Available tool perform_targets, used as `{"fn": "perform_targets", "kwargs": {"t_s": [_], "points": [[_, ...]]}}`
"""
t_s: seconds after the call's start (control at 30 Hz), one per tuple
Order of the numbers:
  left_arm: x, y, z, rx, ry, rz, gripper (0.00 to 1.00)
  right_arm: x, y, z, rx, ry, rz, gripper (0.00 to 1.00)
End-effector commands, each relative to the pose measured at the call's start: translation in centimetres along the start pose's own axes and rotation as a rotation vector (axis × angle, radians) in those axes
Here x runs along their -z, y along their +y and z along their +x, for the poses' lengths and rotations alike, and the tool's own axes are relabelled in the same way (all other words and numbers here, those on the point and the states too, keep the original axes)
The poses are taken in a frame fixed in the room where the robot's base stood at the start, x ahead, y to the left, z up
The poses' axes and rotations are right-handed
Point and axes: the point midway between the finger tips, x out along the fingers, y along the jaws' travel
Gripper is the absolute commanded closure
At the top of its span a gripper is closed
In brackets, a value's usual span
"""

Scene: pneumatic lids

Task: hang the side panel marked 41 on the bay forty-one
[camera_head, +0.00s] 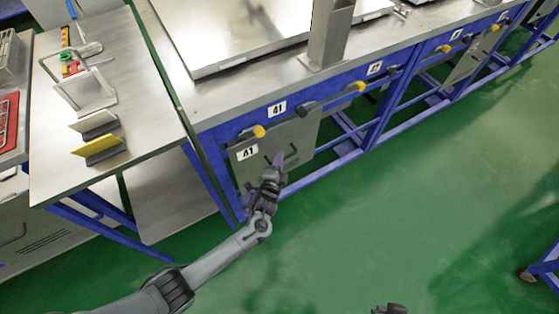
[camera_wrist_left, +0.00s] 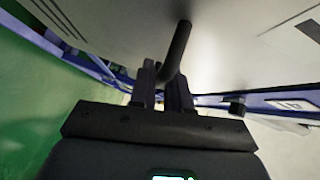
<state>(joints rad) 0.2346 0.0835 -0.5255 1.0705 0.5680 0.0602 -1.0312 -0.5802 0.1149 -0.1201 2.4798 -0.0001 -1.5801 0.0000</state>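The side panel (camera_head: 303,136) is a flat grey sheet with a white label (camera_head: 247,152) that looks like 41. It stands under the blue rail of the bay labelled 41 (camera_head: 277,108), its top edge close below the rail. I cannot tell whether it is engaged there. My left gripper (camera_head: 277,168) is at the panel's dark handle. In the left wrist view the handle bar (camera_wrist_left: 179,48) passes between the fingers (camera_wrist_left: 162,90), which appear closed on it. A dark tip of what may be my right gripper (camera_head: 390,309) shows at the bottom edge; its fingers cannot be made out.
Yellow knobs (camera_head: 258,131) and dark knobs (camera_head: 305,109) project from the rail. A side table (camera_head: 50,185) with brackets stands at the left. A grey post (camera_head: 328,35) stands on the bench top. The green floor (camera_head: 400,210) in front is clear.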

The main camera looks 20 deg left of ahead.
Motion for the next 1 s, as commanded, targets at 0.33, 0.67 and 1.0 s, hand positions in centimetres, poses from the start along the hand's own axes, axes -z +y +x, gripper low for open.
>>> {"fn": "perform_targets", "kwargs": {"t_s": [0.33,0.67,1.0], "points": [[0.1,0.2,-0.1,-0.003,0.001,0.000,0.53,0.0,0.0,0.0,0.000,0.000,0.000,1.00],[0.0,0.2,-1.4,-0.008,0.000,0.001,0.53,0.2,0.2,-0.7,-0.006,-0.001,-0.008,1.00],[0.1,0.0,-7.0,-0.007,0.002,0.000,0.53,0.9,0.3,-2.9,-0.007,-0.001,-0.009,1.00]]}}
